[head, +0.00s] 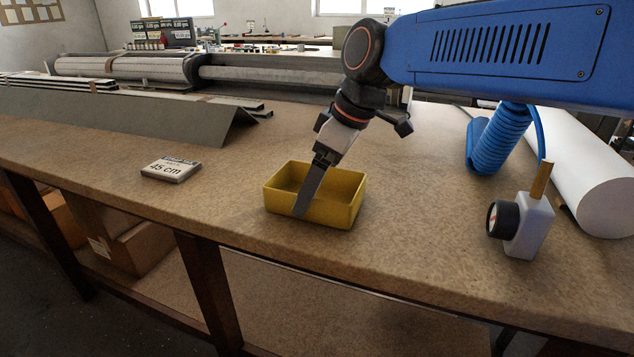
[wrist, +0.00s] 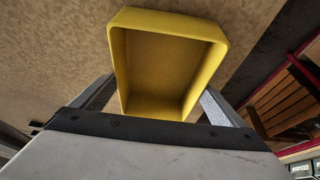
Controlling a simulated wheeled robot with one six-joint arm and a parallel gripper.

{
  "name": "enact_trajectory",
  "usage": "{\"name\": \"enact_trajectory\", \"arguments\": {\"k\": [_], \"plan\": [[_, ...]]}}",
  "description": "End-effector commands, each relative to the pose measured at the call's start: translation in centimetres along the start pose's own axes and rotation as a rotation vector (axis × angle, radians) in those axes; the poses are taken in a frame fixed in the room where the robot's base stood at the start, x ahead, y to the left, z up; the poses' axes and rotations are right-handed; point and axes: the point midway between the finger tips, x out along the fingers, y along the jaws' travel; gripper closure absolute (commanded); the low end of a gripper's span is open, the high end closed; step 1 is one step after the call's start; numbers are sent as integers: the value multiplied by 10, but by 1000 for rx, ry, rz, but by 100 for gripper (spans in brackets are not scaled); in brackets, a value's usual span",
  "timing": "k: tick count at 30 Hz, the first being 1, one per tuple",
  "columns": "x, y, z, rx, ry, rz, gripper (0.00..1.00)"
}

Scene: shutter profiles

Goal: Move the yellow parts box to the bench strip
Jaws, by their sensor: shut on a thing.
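The yellow parts box (head: 337,213) is an open, empty tray on or just above the brown bench top (head: 420,225), near its front edge. I cannot tell if its base touches the bench. My gripper (head: 308,194) comes down over it, tilted, with one finger against its near outer wall. The other finger is hidden in the head view. In the wrist view, the box (wrist: 170,68) sits between the two fingers of my gripper (wrist: 157,103), one at each side, shut on it. No separately marked bench strip can be made out.
A "45 cm" label block (head: 171,169) lies left of the box. A grey angled profile (head: 130,118) lies behind it. A white device with a black dial (head: 525,225) and a white roll (head: 575,165) stand right. Bare bench lies between the box and these.

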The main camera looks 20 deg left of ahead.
Motion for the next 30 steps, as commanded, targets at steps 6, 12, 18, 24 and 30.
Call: {"name": "enact_trajectory", "arguments": {"k": [6,12,18,24,30], "plan": [[2,0,1,0,0,0,0],[0,0,0,0,0,0,0],[-21,0,-1,0,2,2,0],[-59,1,-1,1,3,3,0],[-95,1,-1,0,2,2,0]]}}
